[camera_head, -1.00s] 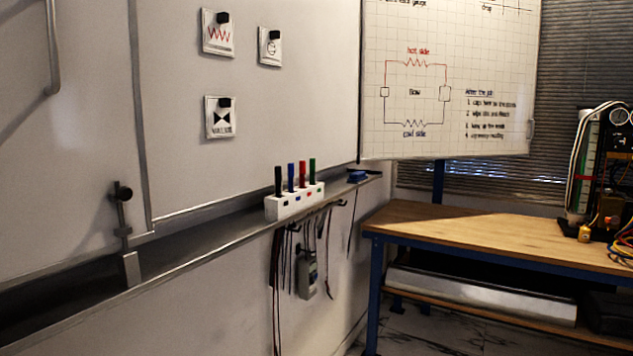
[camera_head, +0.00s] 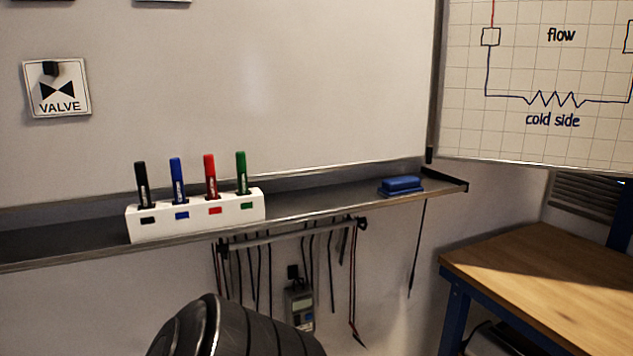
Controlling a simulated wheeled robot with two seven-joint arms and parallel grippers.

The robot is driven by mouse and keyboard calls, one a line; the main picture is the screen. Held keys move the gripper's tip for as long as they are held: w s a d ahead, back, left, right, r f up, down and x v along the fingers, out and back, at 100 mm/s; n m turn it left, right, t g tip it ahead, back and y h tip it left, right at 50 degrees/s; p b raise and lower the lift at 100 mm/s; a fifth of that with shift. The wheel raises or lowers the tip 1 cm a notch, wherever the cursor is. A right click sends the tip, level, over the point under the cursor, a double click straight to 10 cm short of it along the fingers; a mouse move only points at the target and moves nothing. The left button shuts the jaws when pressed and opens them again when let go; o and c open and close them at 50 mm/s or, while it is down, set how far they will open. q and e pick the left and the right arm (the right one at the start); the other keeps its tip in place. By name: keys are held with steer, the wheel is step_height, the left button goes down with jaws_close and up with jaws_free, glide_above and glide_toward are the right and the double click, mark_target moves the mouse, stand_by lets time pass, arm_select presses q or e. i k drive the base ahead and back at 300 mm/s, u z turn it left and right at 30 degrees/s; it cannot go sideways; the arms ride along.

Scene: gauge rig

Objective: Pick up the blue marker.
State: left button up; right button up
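The blue marker (camera_head: 178,181) stands upright in a white holder (camera_head: 152,230) on the dark ledge under the whiteboard. It is second from the left, between a black marker (camera_head: 142,185) and a red marker (camera_head: 211,177). A green marker (camera_head: 242,173) stands at the right end. Coloured patches on the holder's front match the markers. A dark ribbed part of one of my arms shows at the bottom centre, below the ledge. Neither gripper's fingers show.
A blue eraser (camera_head: 401,185) lies on the ledge (camera_head: 325,199) to the right. Cables and a grey meter (camera_head: 300,305) hang from a rail below the ledge. A wooden workbench (camera_head: 550,262) stands at the right. The ledge between holder and eraser is clear.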

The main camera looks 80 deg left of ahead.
mark_target(175, 166)
steer(key=i, duration=0.2)
steer(key=u, duration=1.45)
